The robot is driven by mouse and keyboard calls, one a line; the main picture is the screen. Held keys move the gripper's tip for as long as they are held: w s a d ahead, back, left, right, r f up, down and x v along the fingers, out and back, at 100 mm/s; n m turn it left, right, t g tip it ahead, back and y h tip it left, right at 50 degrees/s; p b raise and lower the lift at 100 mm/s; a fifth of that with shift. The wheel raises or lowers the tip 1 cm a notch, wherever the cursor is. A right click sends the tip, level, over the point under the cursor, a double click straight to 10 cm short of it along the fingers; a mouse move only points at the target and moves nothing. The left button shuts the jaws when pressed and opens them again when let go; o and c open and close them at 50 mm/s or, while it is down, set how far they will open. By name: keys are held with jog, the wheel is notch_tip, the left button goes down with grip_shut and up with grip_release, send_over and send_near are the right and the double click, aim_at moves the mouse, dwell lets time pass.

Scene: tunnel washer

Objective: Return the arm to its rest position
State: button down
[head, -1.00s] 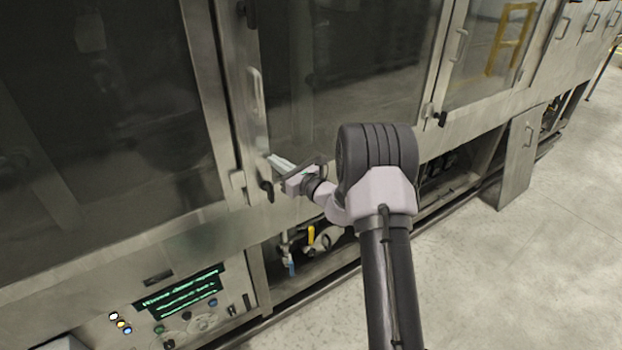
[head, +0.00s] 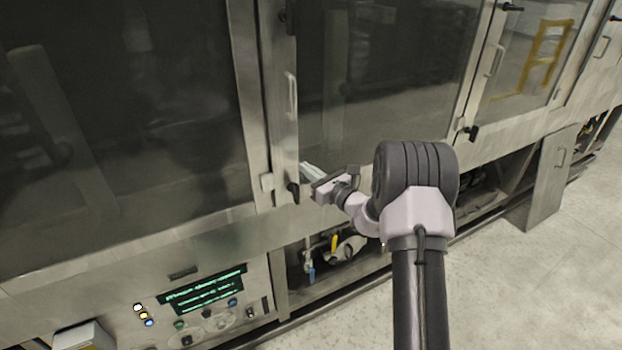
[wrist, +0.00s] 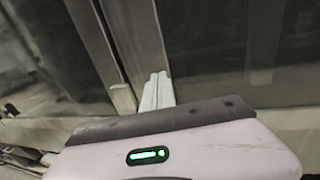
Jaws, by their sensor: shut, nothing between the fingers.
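My gripper (head: 311,171) is at the end of my outstretched arm, in front of the steel-framed glass doors of the washer (head: 370,60). Its pale fingers are together with nothing between them. They point at the door frame, just right of a black latch (head: 293,190) and below a vertical door handle (head: 291,95). I cannot tell whether the fingertips touch the door. In the wrist view the closed fingers (wrist: 157,92) stick up past the gripper body, with a steel door post behind them.
A control panel (head: 203,292) with a green-lit screen and coloured buttons sits at lower left. A yellow-handled valve (head: 334,243) and pipes show in the open bay below the doors. A lower panel (head: 549,180) stands open at right. The floor (head: 530,290) at lower right is clear.

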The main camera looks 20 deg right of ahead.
jog(key=s+a+p+v, duration=0.1)
jog(key=a+v, duration=0.1)
jog(key=v, duration=0.9)
jog(key=s+a+r+n+g+y+b, duration=0.25)
jog(key=s+a+r+n+g, duration=0.3)
jog(key=a, duration=0.55)
jog(key=s+a+r+n+g+y+b, duration=0.1)
jog(key=s+a+r+n+g+y, duration=0.3)
jog(key=s+a+n, duration=0.6)
jog(key=s+a+f+n+g+h+b, duration=0.1)
jog(key=s+a+f+n+g+h, duration=0.1)
jog(key=s+n, duration=0.3)
jog(key=s+a+f+n+g+h+b, duration=0.1)
jog(key=s+a+f+n+g+h, duration=0.15)
jog(key=s, duration=0.35)
jog(key=s+d+n+t+h, duration=0.2)
jog(key=s+d+n+h, duration=0.3)
jog(key=s+d, duration=0.1)
jog(key=shift+d+r+t+h+b, duration=0.3)
jog(key=shift+d+r+b, duration=0.05)
jog(key=shift+d, duration=0.1)
